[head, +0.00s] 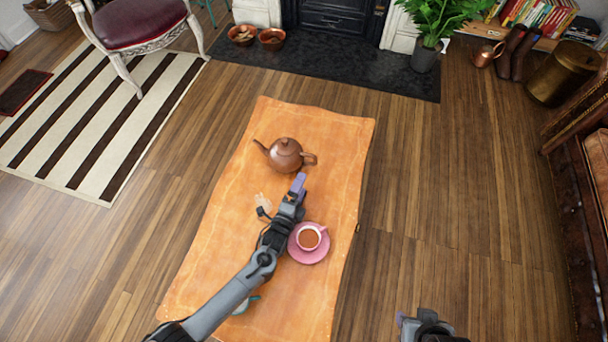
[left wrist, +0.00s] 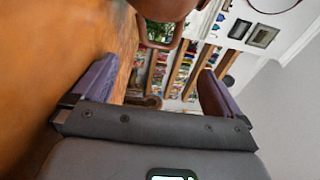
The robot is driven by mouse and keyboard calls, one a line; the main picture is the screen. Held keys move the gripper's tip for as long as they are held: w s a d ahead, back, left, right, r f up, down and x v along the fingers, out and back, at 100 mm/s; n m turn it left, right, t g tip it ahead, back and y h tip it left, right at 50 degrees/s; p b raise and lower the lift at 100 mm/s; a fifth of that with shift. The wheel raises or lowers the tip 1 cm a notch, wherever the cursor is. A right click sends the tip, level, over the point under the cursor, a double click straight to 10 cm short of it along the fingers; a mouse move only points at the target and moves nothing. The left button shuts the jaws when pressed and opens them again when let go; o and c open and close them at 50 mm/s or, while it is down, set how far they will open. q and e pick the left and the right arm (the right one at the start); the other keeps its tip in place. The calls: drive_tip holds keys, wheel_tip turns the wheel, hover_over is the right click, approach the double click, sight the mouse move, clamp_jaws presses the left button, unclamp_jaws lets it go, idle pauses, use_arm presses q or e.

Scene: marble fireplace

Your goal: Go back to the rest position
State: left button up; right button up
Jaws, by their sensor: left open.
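My left gripper (head: 297,186) reaches over the orange table (head: 330,140) from the lower left in the head view. It is open and empty, just in front of a brown teapot (head: 285,155). In the left wrist view the two purple fingers of this gripper (left wrist: 158,88) stand wide apart, and part of the brown teapot (left wrist: 165,8) shows at the top edge beyond them. A pink cup (head: 309,237) with brown liquid stands on a pink saucer (head: 297,252) beside my left arm. My right gripper (head: 404,322) shows only partly at the bottom edge; its jaws cannot be made out.
A small pale object (head: 264,200) lies left of my gripper. A teal item (head: 246,304) is partly hidden under my left forearm. A chair (head: 140,25), a potted plant (head: 426,55) and a copper bin (head: 562,75) stand around. The floor right of the table is clear.

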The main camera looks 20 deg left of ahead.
use_arm(q)
drive_tip(key=shift+s, duration=0.35)
drive_tip(key=shift+r, duration=0.1)
drive_tip(key=shift+a+r+n+p, duration=0.1)
drive_tip(key=shift+r+n+p, duration=0.2)
drive_tip(key=shift+p, duration=0.15)
drive_tip(key=s+a+r+n+g+y+p, duration=0.1)
drive_tip(key=s+a+r+n+g+p, duration=0.3)
drive_tip(key=s+r+n+g+p, duration=0.7)
drive_tip(key=s+a+r+n+g+p, duration=0.3)
drive_tip(key=s+r+n+p, duration=0.3)
drive_tip(key=s+r, duration=1.1)
wheel_tip(320, 180, up, 36)
drive_tip(key=p, duration=3.7)
drive_tip(key=shift+w+r+m, duration=0.2)
drive_tip(key=shift+r+m, duration=0.05)
drive_tip(key=shift+m, duration=0.05)
